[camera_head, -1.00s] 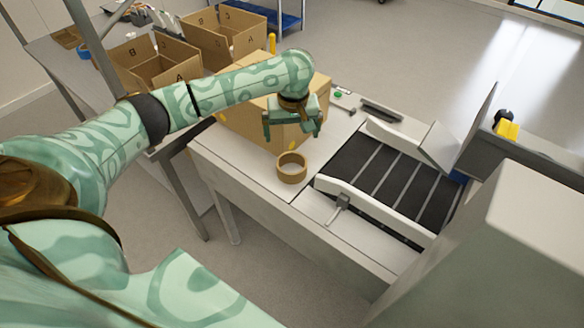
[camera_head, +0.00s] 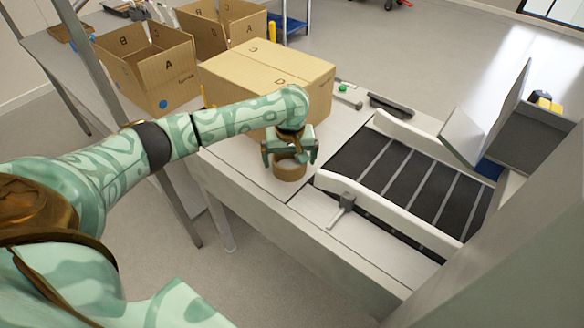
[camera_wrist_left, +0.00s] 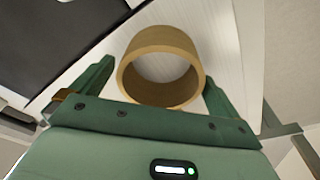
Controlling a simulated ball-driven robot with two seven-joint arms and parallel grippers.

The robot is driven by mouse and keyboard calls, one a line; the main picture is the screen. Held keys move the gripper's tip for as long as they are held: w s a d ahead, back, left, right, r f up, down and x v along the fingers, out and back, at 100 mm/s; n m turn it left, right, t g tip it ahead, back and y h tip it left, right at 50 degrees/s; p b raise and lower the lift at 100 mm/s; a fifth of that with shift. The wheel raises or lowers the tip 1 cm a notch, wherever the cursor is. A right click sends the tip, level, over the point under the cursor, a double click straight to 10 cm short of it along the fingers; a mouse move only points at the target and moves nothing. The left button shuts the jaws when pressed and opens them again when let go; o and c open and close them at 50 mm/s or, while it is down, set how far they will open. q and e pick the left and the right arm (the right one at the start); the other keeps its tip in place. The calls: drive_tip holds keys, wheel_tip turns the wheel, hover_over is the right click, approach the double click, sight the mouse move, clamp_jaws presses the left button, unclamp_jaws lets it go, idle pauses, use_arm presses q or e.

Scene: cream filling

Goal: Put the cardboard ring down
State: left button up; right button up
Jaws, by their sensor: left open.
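The cardboard ring (camera_head: 289,170) is a brown, open roll standing on the white table top, left of the conveyor. My left gripper (camera_head: 290,160) is just above and around it, pointing down, with its fingers apart. In the left wrist view the ring (camera_wrist_left: 160,96) lies between the two open green fingers, with gaps visible at its sides; the gripper (camera_wrist_left: 155,92) does not appear closed on it. My right gripper is not in view.
A closed cardboard box (camera_head: 265,80) stands behind the gripper on the table. The dark conveyor (camera_head: 405,185) with white side rails lies to the right. Open boxes (camera_head: 150,70) stand at the back left. The table's front edge is close to the ring.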

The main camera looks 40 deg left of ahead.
use_arm(q)
drive_tip(key=shift+r, duration=0.1)
drive_tip(key=c, duration=0.9)
drive_tip(key=shift+c, duration=0.2)
